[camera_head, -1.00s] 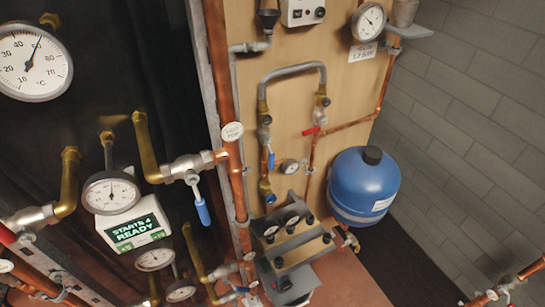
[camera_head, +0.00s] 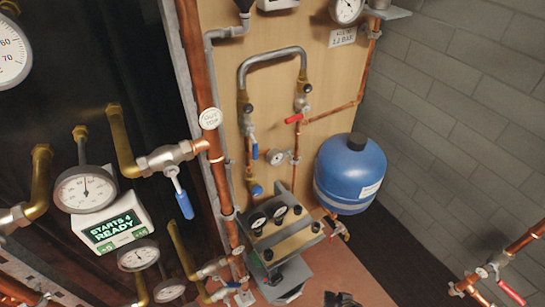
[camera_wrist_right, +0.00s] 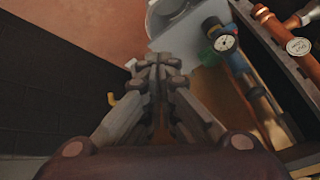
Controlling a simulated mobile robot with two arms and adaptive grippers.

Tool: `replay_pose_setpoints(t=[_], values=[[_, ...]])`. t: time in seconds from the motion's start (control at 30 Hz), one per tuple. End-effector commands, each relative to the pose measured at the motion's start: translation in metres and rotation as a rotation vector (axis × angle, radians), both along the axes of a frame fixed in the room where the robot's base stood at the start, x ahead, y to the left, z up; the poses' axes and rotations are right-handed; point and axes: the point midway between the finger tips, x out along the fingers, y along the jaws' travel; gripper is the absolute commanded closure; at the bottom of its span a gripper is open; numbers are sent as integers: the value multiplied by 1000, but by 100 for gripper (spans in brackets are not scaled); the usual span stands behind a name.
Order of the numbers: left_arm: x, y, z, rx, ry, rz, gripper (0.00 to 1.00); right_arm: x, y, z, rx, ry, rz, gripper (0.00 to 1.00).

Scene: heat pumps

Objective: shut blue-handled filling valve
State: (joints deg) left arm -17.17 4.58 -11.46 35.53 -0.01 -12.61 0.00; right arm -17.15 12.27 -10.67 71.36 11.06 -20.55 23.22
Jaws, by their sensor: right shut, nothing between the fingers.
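The filling loop is a grey U-shaped hose (camera_head: 272,56) on the wooden board. On its left leg is a valve with a blue lever handle (camera_head: 254,150), which hangs down roughly along the vertical pipe. A red lever handle (camera_head: 293,118) on the right leg sticks out sideways. My right gripper (camera_head: 343,299) just enters at the bottom edge of the head view, well below and right of the blue handle and apart from it. In the right wrist view its fingers (camera_wrist_right: 158,68) are together and empty. My left gripper is not in view.
Another blue lever (camera_head: 183,203) hangs from a valve on the left pipe. A blue tank (camera_head: 350,173) stands right of the loop. A box with gauges (camera_head: 283,232) juts out below it. A copper pipe (camera_head: 520,244) with a red handle is at lower right. Floor shows between.

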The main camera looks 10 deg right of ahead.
Motion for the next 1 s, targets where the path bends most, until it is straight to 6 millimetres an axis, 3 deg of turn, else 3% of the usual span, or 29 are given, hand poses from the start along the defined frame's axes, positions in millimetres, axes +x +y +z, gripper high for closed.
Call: replay_pose_setpoints(t=[0.03, 0.1, 0.27, 0.37, 0.5, 0.6, 0.73, 0.87, 1.0], values=[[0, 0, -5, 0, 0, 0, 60, 24, 2, 20, 37, -51, -30, 100], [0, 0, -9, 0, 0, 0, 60, 50, 6, 49, 96, -107, -71, 100], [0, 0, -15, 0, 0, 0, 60, 96, 19, 114, 229, -216, -140, 100], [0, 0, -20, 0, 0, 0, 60, 129, 25, 169, 366, -315, -201, 100], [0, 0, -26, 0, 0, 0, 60, 171, 33, 257, 658, -458, -305, 100], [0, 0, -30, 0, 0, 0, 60, 188, 39, 315, 867, -524, -347, 100], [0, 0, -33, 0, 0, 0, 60, 196, 47, 374, 1088, -559, -374, 100], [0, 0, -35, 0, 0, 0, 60, 197, 52, 407, 1219, -566, -380, 100], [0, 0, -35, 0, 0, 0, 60, 197, 53, 418, 1268, -563, -384, 100]])
